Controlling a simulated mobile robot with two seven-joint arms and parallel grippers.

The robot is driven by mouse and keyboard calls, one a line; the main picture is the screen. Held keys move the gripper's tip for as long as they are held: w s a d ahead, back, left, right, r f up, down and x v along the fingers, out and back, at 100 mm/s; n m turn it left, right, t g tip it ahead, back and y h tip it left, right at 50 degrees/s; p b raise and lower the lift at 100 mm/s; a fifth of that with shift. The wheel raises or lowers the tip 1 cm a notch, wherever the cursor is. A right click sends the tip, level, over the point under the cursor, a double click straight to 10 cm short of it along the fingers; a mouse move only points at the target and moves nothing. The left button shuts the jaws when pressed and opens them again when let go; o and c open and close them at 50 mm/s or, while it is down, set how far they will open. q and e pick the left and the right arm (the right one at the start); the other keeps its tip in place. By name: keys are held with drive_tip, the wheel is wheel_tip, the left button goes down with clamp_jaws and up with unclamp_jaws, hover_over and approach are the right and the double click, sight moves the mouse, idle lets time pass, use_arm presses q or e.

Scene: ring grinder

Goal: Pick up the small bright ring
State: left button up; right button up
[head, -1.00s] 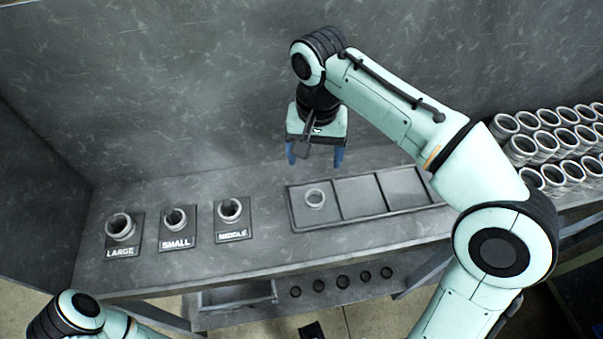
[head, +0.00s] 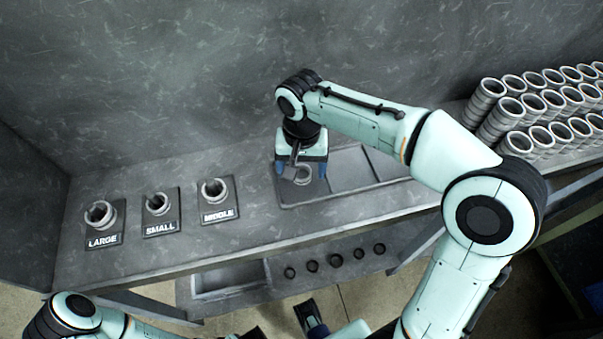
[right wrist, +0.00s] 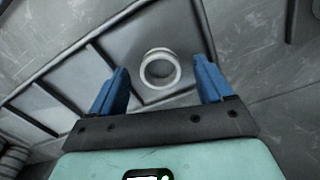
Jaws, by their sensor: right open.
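The small bright ring (head: 302,183) lies in the left compartment of the three-part tray (head: 330,198) on the bench. The right wrist view shows the whole ring (right wrist: 160,86), lying flat and empty in the middle. My right gripper (head: 301,170) points down above it and hides part of it in the head view. Its blue fingers (right wrist: 160,65) are spread wide, one on each side of the ring in the picture, with clear gaps and nothing between them touching.
Pads marked LARGE (head: 103,241), SMALL (head: 160,229) and MIDDLE (head: 218,215) bear rings on the left of the bench. Many stacked rings (head: 545,105) stand at the right. The tray's other compartments look empty. A wall rises behind the bench.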

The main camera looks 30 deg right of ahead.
drive_tip(key=shift+f, duration=0.25)
drive_tip(key=c, duration=1.2)
